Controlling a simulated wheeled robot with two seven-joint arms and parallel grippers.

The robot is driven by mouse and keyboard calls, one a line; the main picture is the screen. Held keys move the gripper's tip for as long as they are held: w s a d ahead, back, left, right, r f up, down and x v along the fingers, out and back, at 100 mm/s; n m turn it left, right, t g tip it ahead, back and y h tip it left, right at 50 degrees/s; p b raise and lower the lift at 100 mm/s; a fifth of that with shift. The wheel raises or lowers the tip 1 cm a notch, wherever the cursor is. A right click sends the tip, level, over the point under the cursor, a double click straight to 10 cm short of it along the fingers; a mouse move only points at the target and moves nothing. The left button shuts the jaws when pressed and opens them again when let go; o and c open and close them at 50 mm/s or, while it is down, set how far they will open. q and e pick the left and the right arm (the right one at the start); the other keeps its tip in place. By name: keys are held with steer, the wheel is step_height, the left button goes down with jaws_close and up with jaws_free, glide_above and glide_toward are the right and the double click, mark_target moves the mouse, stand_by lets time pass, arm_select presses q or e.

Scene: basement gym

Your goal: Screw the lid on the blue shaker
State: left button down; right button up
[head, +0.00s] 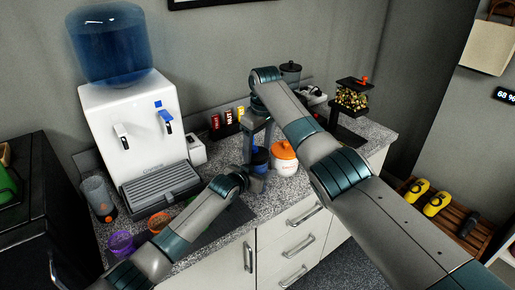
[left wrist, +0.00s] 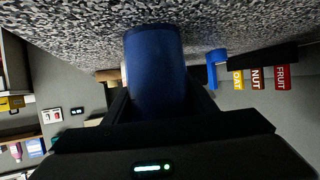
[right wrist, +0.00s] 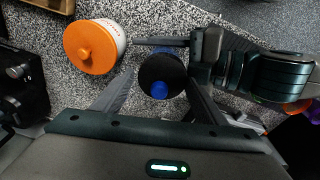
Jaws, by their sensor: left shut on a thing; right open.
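The blue shaker (left wrist: 155,60) stands on the speckled counter, between the fingers of my left gripper (left wrist: 158,98), which is shut on its body. It also shows in the head view (head: 260,158), partly covered by my grippers. In the right wrist view, the black lid (right wrist: 156,70) with a blue cap (right wrist: 160,90) is seen from above at the shaker's top; I cannot tell how tightly it sits. My right gripper (head: 258,138) points down over the lid. It is open, with its fingers (right wrist: 158,84) on either side of the lid.
A white jar with an orange lid (head: 284,150) stands close right of the shaker. A water cooler (head: 135,130), purple cup (head: 121,242) and snack bars (head: 228,120) are to the left.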

arm_select(q)
steer(key=shift+w+d+r, duration=0.15)
steer(key=shift+r, duration=0.3)
steer(key=shift+w+d+r, duration=0.1)
steer(key=shift+r, duration=0.35)
arm_select(e)
steer(key=shift+s+a+f+g, duration=0.1)
steer(key=shift+s+f+g, duration=0.1)
steer(key=shift+s+f, duration=0.3)
steer(key=shift+s+a+f+g, duration=0.1)
steer(key=shift+s+f+g, duration=0.1)
steer(key=shift+f, duration=0.45)
arm_select(q)
steer(key=shift+w+a, duration=0.1)
arm_select(e)
steer(key=shift+w+r, duration=0.1)
steer(key=shift+r, duration=0.6)
steer(key=shift+c, duration=0.5)
arm_select(q)
steer(key=shift+a+f, duration=0.1)
steer(key=shift+f, duration=0.4)
arm_select(e)
steer(key=shift+o, duration=0.5)
step_height(320, 180, up, 13)
steer(key=d, duration=0.1)
steer(key=shift+t, duration=0.4)
steer(key=shift+d+f, duration=0.1)
steer(key=shift+f, duration=0.05)
